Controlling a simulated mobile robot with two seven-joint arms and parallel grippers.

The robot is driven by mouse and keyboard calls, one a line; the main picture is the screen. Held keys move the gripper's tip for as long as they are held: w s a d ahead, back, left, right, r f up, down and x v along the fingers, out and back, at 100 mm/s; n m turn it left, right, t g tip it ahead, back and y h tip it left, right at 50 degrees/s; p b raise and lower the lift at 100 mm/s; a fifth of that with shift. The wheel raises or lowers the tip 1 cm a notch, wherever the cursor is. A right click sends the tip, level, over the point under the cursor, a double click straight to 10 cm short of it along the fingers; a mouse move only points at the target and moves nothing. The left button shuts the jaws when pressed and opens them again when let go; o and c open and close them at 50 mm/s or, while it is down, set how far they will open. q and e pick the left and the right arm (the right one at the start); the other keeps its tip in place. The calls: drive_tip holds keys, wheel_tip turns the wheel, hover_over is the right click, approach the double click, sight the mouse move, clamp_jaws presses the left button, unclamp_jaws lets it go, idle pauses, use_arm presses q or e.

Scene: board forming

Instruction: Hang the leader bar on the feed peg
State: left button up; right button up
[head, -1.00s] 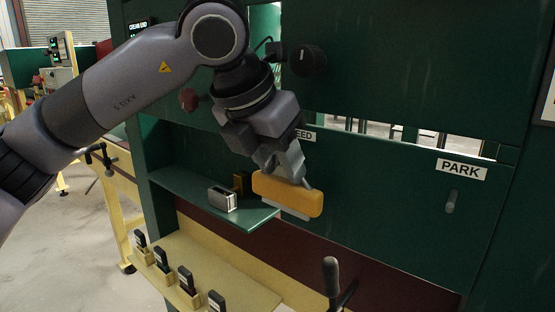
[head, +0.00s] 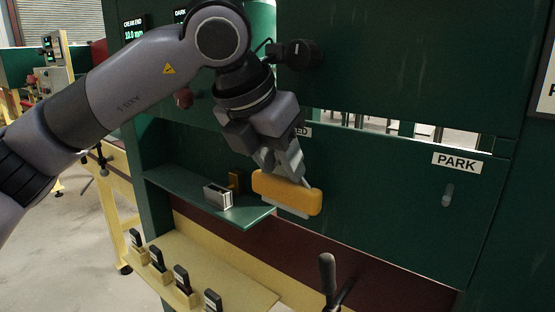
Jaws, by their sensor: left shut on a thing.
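My left gripper (head: 289,172) is shut on an orange bar with a pale lower edge (head: 288,194), which looks like the leader bar. It holds the bar roughly level, in front of the green machine panel. The feed label (head: 303,131) is partly covered by my gripper, with only its last letters showing. I cannot see the feed peg; my arm and gripper cover the area below that label. A grey peg (head: 447,194) sticks out below the PARK label (head: 456,162) at the right, and it is bare. My right gripper is not in view.
A green shelf (head: 178,178) carries a small silver box (head: 217,196) left of the bar. Below it, a cream ledge (head: 240,290) holds several black-handled tools. A dark lever (head: 327,270) stands at the bottom. The green panel (head: 385,200) between bar and park peg is clear.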

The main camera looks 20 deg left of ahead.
use_arm(q)
drive_tip(key=shift+f, duration=0.25)
idle(0.6)
drive_tip(key=o, duration=1.3)
drive_tip(key=v, duration=0.7)
drive_tip(key=shift+s+r+b, duration=0.1)
drive_tip(key=shift+b, duration=0.2)
